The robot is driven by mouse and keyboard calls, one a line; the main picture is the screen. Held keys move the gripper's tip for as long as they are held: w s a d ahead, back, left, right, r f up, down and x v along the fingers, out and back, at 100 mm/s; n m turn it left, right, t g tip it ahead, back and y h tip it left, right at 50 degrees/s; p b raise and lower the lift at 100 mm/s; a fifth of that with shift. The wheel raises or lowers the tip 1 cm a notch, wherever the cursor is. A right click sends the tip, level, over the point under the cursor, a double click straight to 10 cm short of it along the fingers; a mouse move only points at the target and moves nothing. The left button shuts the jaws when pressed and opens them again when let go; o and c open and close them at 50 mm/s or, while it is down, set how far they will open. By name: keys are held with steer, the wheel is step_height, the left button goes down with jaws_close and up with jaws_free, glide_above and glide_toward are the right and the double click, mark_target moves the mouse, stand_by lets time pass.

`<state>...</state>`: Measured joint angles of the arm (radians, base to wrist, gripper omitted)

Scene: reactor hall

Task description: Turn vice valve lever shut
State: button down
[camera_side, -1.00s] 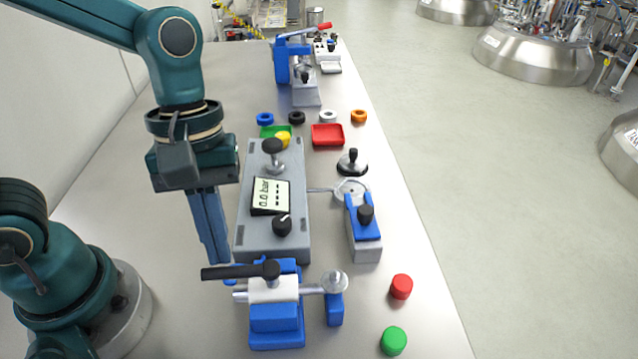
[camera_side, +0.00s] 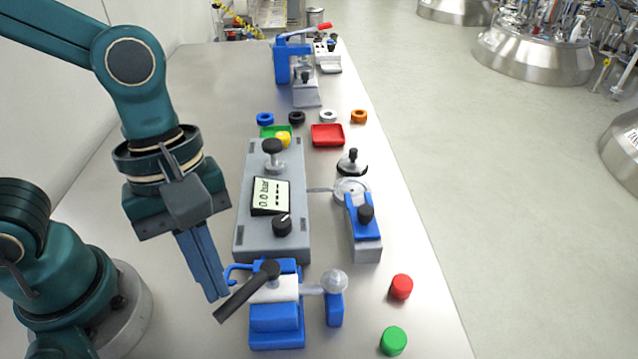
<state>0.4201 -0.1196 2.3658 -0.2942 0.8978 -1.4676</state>
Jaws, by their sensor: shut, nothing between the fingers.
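The valve lever (camera_side: 245,294) is a black bar on top of the blue and white vice (camera_side: 276,322) at the front of the bench. It slants from its round pivot down and left towards the front. My gripper (camera_side: 214,297) is shut and empty, its blue fingers pointing down just left of the lever. The fingertips are very close to the lever's free end; I cannot tell whether they touch it. A clear round part (camera_side: 334,282) sits on the vice's right side.
A grey panel box (camera_side: 258,237) with a display and black knobs stands just behind the vice. A blue-topped clamp block (camera_side: 363,230) is right of it. Red (camera_side: 401,287) and green (camera_side: 393,341) caps lie at front right. Trays, rings and a blue press (camera_side: 291,62) are farther back.

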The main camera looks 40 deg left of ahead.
steer(key=n, duration=0.1)
steer(key=d+n, duration=0.1)
steer(key=n+t, duration=0.1)
steer(key=n, duration=0.1)
steer(key=shift+s+d, duration=0.2)
steer(key=shift+d, duration=0.05)
steer(key=shift+d+n, duration=0.4)
steer(key=shift+n, duration=0.4)
steer(key=shift+w+d, duration=0.15)
steer(key=shift+d, duration=1)
